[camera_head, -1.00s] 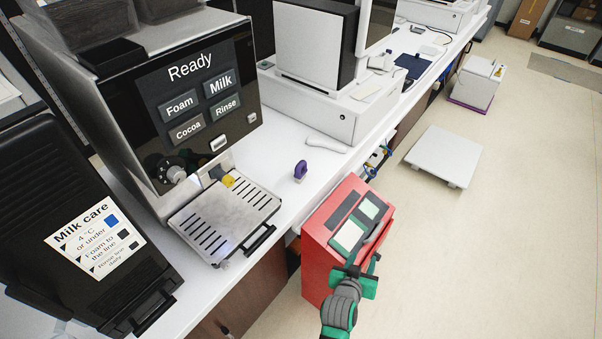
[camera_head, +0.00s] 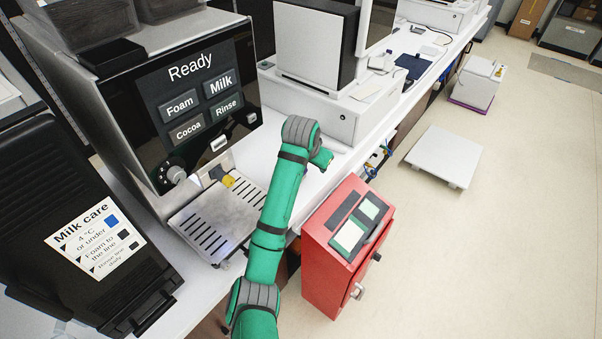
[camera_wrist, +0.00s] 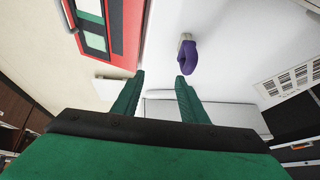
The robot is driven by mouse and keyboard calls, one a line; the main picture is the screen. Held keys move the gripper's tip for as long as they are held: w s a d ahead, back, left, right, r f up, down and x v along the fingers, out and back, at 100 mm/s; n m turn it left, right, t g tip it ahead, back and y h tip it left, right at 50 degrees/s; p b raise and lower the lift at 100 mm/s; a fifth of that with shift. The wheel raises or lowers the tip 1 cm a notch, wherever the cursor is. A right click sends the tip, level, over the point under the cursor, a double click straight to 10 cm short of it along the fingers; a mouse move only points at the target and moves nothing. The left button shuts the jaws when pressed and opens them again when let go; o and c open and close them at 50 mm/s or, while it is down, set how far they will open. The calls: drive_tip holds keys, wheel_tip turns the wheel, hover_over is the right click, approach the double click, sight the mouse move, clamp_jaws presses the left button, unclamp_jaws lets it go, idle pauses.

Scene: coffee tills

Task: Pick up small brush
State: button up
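The small brush, a short purple piece with a pale end (camera_wrist: 187,57), stands out on the white counter in the wrist view. It is above and slightly right of my fingertips, not between them. In the head view my green arm hides it. My gripper (camera_wrist: 159,82) is open, its two green fingers apart with nothing between them. In the head view my gripper end (camera_head: 322,160) is over the counter, in front of the white till; its fingers are mostly hidden there.
The red box with a screen (camera_head: 348,235) stands close to the counter's front edge. The coffee machine's slotted drip tray (camera_head: 213,222) is left of my arm. The white till (camera_head: 330,112) stands behind. The counter (camera_wrist: 225,30) around the brush looks clear.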

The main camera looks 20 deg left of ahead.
drive_tip(key=a+r+g+y, duration=0.1)
drive_tip(key=a+r, duration=0.4)
drive_tip(key=x, duration=0.4)
drive_tip(key=shift+s+a+f, duration=0.2)
drive_tip(key=shift+f, duration=0.3)
drive_tip(key=shift+x, duration=2.75)
drive_tip(key=shift+s+d, duration=0.15)
drive_tip(key=shift+d, duration=0.1)
clamp_jaws()
